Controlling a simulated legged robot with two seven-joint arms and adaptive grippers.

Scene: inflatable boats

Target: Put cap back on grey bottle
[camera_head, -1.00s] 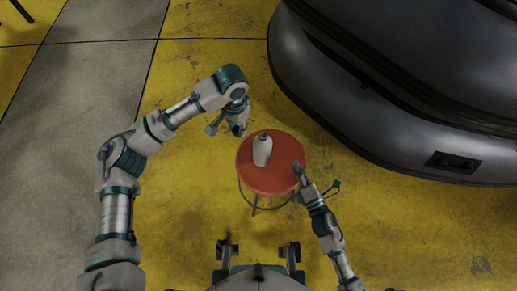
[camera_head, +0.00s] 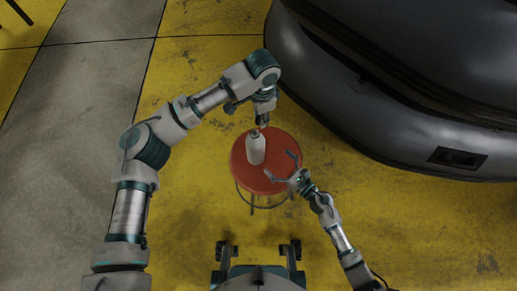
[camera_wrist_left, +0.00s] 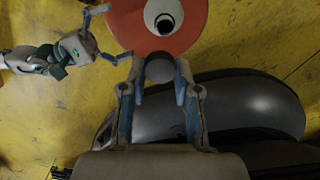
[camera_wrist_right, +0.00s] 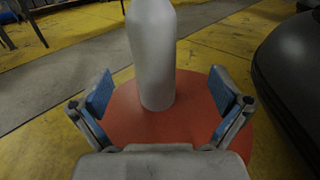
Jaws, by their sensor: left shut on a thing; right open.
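The grey bottle (camera_head: 256,150) stands upright on a round red stool (camera_head: 240,168). In the left wrist view its dark, uncapped-looking mouth and pale shoulder (camera_wrist_left: 153,16) show from above. My left gripper (camera_head: 263,121) is above the stool near the bottle's top. It is shut on a dark round cap (camera_wrist_left: 159,68), which is apart from the bottle in the left wrist view. My right gripper (camera_head: 280,165) is open beside the bottle at the stool's near right side. In the right wrist view the bottle (camera_wrist_right: 153,60) stands beyond and between its spread fingers; its top is cut off.
A large dark inflatable boat (camera_head: 390,110) lies to the right of the stool. The yellow floor (camera_head: 190,210) around the stool is clear. A dark grey floor strip (camera_head: 70,110) runs along the left.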

